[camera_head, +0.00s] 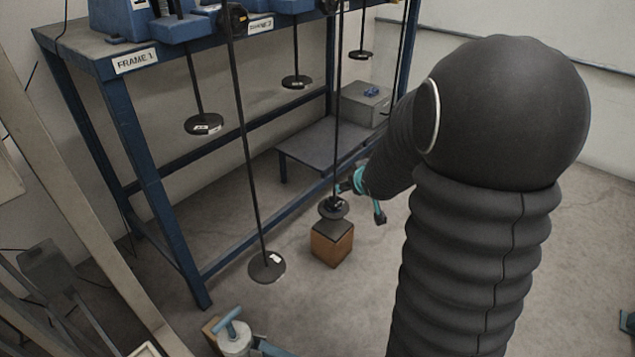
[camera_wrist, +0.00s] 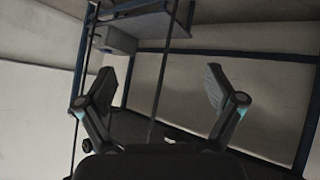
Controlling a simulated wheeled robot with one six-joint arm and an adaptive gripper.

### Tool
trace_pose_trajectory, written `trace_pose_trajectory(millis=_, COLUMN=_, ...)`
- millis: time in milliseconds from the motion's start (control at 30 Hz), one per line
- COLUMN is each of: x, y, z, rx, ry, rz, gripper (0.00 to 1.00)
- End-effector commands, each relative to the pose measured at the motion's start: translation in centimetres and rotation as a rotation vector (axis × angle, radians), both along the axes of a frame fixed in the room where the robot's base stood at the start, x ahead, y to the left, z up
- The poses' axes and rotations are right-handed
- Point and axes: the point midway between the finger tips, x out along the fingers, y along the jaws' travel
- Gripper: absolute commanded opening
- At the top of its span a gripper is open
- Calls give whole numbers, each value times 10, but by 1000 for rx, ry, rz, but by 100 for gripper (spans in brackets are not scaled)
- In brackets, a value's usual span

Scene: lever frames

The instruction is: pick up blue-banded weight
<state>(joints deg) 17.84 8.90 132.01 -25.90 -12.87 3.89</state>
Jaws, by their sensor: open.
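I cannot make out a weight with a clear blue band. A dark disc weight (camera_head: 334,208) hangs on a rod just above a brown wooden block. Other dark disc weights hang from rods, one low at the left (camera_head: 267,266) and one higher (camera_head: 204,124). My gripper (camera_head: 362,198) is beside the weight above the block, on its right, and partly hidden by my arm. In the wrist view my gripper (camera_wrist: 159,76) is open, and a thin dark rod shows between its fingers. I see nothing held.
The blue-legged bench (camera_head: 180,225) with a "FRAME 1" label carries the rods. A grey low table (camera_head: 310,148) and a grey box (camera_head: 365,104) with a small blue item on it stand behind. The brown block (camera_head: 332,247) is on the floor.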

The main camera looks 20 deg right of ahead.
Motion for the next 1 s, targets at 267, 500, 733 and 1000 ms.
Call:
trace_pose_trajectory(millis=267, x=41, y=-28, z=-79, rx=58, ry=-98, rz=98, gripper=93)
trace_pose_trajectory(millis=500, x=49, y=-38, z=-144, rx=162, ry=-200, rz=177, gripper=93)
trace_pose_trajectory(millis=733, x=44, y=-38, z=-177, rx=239, ry=-270, rz=214, gripper=93)
trace_pose_trajectory(millis=1000, x=63, y=-32, z=-192, rx=257, ry=-288, rz=226, gripper=93)
